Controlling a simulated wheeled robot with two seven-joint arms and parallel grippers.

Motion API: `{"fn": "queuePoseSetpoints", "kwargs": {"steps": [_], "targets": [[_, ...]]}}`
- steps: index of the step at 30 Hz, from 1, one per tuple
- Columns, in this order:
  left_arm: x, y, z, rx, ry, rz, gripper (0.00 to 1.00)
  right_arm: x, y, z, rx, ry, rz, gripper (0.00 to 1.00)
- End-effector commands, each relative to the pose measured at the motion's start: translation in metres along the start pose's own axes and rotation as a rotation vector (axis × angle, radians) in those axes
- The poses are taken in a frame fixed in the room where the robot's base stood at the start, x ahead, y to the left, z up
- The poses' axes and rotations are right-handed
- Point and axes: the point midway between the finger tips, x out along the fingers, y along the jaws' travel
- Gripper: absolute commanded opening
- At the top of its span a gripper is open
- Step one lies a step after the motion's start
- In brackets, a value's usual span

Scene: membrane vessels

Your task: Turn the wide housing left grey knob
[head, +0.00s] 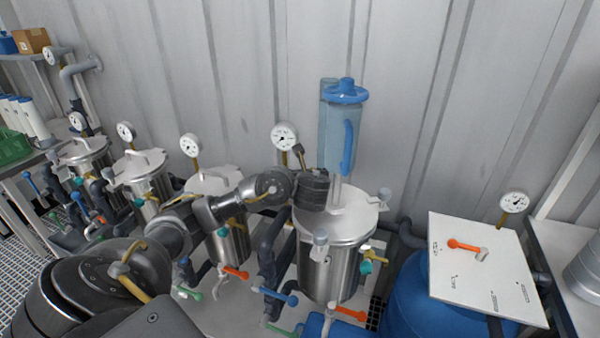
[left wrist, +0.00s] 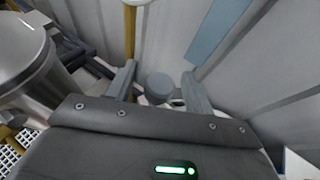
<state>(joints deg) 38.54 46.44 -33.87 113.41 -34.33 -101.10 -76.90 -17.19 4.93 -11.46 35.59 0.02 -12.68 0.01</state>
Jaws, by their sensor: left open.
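The wide housing (head: 330,265) is a steel vessel with a pale flat lid (head: 345,222) in the head view. Grey knobs sit on its rim: one at the front (head: 320,241) and one at the right (head: 384,195). My left gripper (head: 318,188) reaches over the lid's left back side, and its dark body hides that part of the rim. In the left wrist view my left gripper (left wrist: 160,90) is open, with a round grey knob (left wrist: 160,83) between its two fingers. Whether either finger touches it I cannot tell. My right gripper is out of view.
A clear blue canister (head: 340,135) stands upright behind the lid. A gauge (head: 284,136) is just behind my left gripper. Narrower steel vessels (head: 230,235) stand to the left. A blue tank (head: 405,300) and white panel with an orange handle (head: 465,246) are at right.

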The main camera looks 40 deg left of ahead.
Motion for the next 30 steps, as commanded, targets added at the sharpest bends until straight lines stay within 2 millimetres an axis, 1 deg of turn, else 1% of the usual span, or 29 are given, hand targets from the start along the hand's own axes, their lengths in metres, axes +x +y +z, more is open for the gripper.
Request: {"fn": "queuePoseSetpoints", "kwargs": {"steps": [5,11,12,15,21,25,30], "targets": [[-0.028,0.000,0.001,-0.002,0.003,-0.005,0.52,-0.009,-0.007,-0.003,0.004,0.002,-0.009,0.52],[-0.079,0.000,0.001,-0.004,0.003,-0.006,0.52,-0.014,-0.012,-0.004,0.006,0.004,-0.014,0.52],[-0.086,0.001,0.009,0.001,0.001,0.000,0.52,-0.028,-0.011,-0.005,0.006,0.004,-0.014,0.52],[-0.092,0.000,0.011,0.005,-0.001,0.001,0.52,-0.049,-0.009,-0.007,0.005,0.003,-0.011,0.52],[-0.101,0.000,0.007,0.002,-0.001,0.002,0.52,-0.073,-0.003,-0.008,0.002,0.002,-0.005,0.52],[-0.104,0.002,0.004,0.001,-0.001,0.002,0.52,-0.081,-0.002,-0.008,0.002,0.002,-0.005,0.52],[-0.105,0.002,0.001,0.000,0.000,0.002,0.52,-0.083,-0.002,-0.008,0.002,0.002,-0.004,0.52]]}}
